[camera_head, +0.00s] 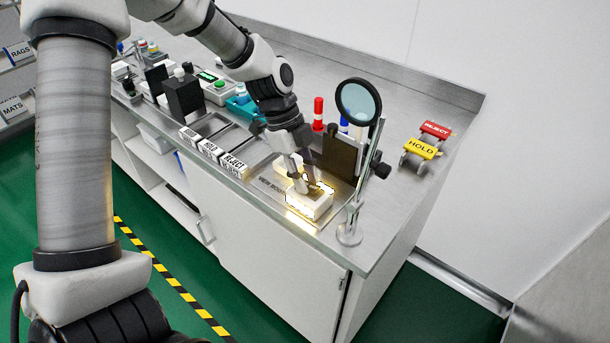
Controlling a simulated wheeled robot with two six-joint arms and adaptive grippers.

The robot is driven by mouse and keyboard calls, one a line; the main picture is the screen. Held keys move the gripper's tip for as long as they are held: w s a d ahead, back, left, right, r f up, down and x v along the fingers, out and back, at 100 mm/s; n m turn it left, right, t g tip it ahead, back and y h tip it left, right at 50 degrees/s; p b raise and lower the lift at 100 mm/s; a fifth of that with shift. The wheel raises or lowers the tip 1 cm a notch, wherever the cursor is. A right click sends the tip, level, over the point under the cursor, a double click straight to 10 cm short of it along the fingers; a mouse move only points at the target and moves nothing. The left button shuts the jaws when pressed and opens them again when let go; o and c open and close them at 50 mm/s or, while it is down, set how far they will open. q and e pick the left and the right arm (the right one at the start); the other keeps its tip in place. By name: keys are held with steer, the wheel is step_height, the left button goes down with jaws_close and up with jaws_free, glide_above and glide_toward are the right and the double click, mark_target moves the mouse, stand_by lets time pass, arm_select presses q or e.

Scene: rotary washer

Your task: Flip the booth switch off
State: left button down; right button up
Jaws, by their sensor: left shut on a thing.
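My left gripper (303,184) reaches down over the view booth at the right end of the metal counter. Its fingers are shut on a white block (312,206) that is brightly lit. The booth has a dark upright panel (340,155) just behind the gripper and a plate in front with lettering that is partly covered. Yellowish light glows around the block, so the booth lamp looks lit. I cannot make out the booth switch; the gripper and panel may hide it. My right gripper is not in view.
A round magnifier (358,102) on a stand (349,235) is close to the right of the gripper. Red REJECT (436,130) and yellow HOLD (422,148) signs stand farther right. Labelled bins (208,150) and a black box (184,97) are to the left.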

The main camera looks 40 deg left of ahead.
arm_select(q)
steer(key=y+p, duration=0.1)
steer(key=p, duration=0.1)
steer(key=d+y+p, duration=0.1)
steer(key=y, duration=0.1)
steer(key=shift+s+r+p, duration=0.15)
steer(key=shift+r+p, duration=0.2)
steer(key=shift+r, duration=0.05)
steer(key=shift+d+f+y+p, duration=0.1)
steer(key=shift+f+y+p, duration=0.25)
steer(key=shift+y, duration=0.55)
steer(key=c, duration=1)
jaws_free()
steer(key=shift+o, duration=0.2)
